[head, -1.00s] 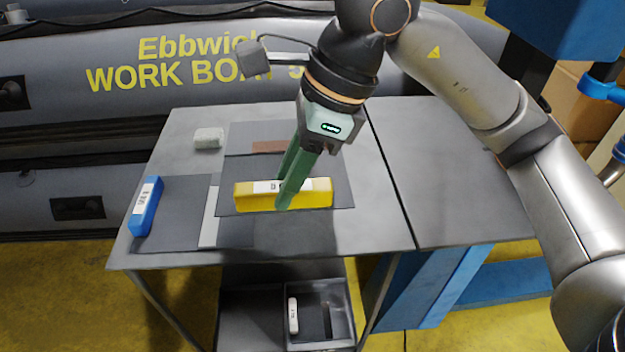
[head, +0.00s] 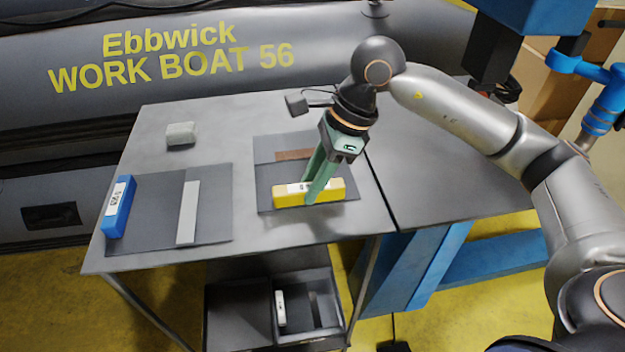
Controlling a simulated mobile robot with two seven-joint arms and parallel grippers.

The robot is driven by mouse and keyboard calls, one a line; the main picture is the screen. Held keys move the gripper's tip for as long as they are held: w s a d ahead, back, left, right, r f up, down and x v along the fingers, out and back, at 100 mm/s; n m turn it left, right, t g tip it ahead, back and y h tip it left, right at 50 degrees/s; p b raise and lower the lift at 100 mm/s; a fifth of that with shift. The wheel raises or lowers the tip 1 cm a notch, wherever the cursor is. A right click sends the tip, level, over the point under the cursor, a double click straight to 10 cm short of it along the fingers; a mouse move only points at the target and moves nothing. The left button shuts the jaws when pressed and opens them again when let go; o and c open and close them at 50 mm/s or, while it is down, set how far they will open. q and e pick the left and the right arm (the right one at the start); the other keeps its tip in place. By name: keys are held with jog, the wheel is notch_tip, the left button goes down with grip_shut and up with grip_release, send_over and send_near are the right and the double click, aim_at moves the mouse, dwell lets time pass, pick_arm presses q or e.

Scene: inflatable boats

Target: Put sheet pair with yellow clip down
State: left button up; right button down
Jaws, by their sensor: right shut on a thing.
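The yellow clip (head: 335,188) runs along the near edge of a dark sheet pair (head: 350,209), which has a brown strip (head: 294,155) across it. My right gripper (head: 309,194) comes down from above with its green fingers shut on the yellow clip, hiding part of the clip and its white label. The sheet pair is flat over the table (head: 255,232), right of a second dark sheet pair, with a narrow gap between them. I cannot tell whether it touches the table top. My left gripper is not in view.
The second sheet pair (head: 150,200) carries a blue clip (head: 118,208) and a light grey strip (head: 188,212). A grey block (head: 181,134) sits behind it. A tray with a white item (head: 281,308) is below the table. The table's right part (head: 445,170) is clear.

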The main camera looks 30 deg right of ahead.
jog(key=shift+f, duration=0.2)
jog(key=c, duration=0.6)
grip_release()
jog(key=shift+r, duration=0.1)
